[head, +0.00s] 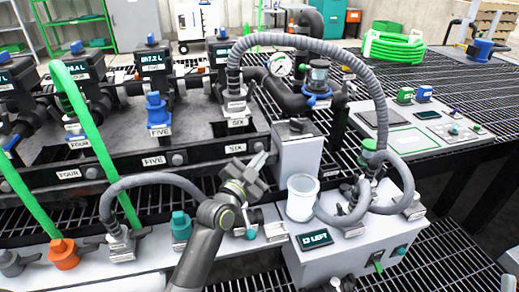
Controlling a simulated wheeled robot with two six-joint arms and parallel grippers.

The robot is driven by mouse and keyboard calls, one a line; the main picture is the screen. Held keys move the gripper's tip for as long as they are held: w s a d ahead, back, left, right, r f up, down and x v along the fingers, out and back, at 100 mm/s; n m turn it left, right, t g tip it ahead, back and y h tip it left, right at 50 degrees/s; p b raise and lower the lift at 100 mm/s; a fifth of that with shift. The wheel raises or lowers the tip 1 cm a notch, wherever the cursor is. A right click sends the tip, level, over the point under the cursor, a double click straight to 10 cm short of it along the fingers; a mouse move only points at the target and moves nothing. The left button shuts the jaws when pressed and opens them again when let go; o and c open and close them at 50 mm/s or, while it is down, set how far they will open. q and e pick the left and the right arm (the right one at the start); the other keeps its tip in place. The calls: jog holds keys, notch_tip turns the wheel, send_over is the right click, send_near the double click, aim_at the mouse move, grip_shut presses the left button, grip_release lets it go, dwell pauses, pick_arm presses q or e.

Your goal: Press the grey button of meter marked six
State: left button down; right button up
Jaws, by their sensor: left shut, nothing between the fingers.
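The meter marked six (222,52) is a dark unit with a small display, partly behind a grey corrugated hose. A SIX plate (238,123) sits below it, and a second SIX label (235,148) is on the black rail. A small round grey piece (258,147) sits on the rail right of that label; I cannot tell if it is the grey button. My left gripper (262,160) is shut and empty, its tips just below and close to that piece in the picture. Contact cannot be told.
A grey box (298,155) and a clear cup (301,197) stand right of my left gripper. Corrugated hoses (345,60) arch over the white LEFT unit (345,255). Meter five (153,65) is to the left, and a green pipe (95,140) crosses further left.

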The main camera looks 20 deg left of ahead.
pick_arm(q)
jog(key=shift+s+d, duration=0.1)
jog(key=shift+s+d+b, duration=0.3)
jog(key=shift+s+d, duration=0.4)
jog(key=shift+s, duration=0.35)
jog(key=shift+s+d+b, duration=0.25)
jog(key=shift+s+d, duration=0.4)
jog(key=shift+s, duration=0.35)
